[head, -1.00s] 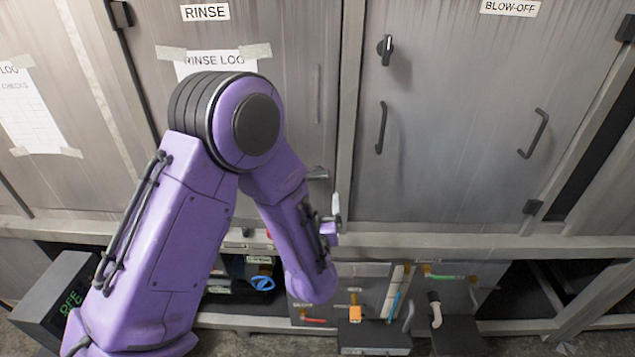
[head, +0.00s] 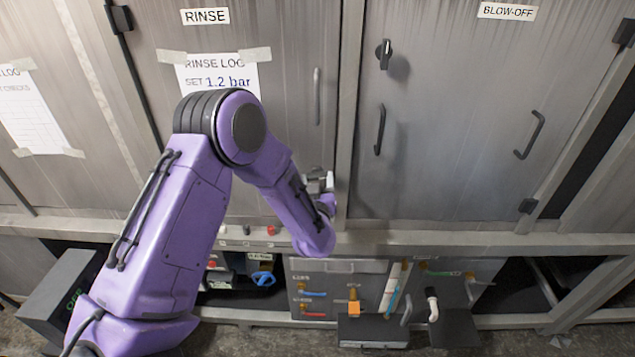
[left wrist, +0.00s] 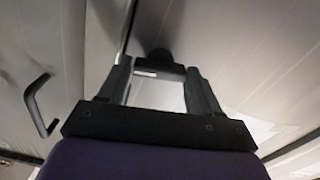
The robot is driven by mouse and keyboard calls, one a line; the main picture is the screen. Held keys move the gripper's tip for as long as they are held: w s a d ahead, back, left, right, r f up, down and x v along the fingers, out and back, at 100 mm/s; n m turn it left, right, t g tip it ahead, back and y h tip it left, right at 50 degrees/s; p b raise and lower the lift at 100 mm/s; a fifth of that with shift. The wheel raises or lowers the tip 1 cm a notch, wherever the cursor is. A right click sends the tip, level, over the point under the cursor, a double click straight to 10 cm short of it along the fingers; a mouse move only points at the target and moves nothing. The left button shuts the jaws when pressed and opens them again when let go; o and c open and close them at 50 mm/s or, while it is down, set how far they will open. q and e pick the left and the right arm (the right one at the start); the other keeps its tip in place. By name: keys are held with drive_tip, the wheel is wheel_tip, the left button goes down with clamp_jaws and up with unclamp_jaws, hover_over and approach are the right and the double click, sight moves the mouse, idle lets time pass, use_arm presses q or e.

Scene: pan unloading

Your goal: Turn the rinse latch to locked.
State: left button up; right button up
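The rinse door (head: 285,130) is the grey panel under the RINSE sign (head: 205,16). In the left wrist view the two fingers of my left gripper (left wrist: 161,75) stand apart. Contact is not visible. Which way the latch is turned cannot be told. My right gripper is in neither view.
The blow-off door (head: 450,110) to the right has a dark knob (head: 384,53) and bar handles (head: 380,130). A grey bar handle (head: 317,96) is on the rinse door, above my gripper. Below the ledge (head: 420,242) are a blue valve wheel (head: 263,279) and coloured levers.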

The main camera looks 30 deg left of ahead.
use_arm(q)
drive_tip(key=shift+n, duration=0.3)
drive_tip(key=n+b, duration=0.2)
drive_tip(key=n, duration=0.1)
drive_tip(key=shift+f+n, duration=0.15)
drive_tip(key=shift+n, duration=0.15)
drive_tip(key=n+b, duration=0.2)
drive_tip(key=n, duration=0.2)
drive_tip(key=shift+b, duration=0.3)
drive_tip(key=n+b, duration=0.2)
drive_tip(key=n, duration=0.2)
drive_tip(key=shift+n+b, duration=1.1)
drive_tip(key=shift+n, duration=0.7)
drive_tip(key=o, duration=1.1)
drive_tip(key=shift+c, duration=0.2)
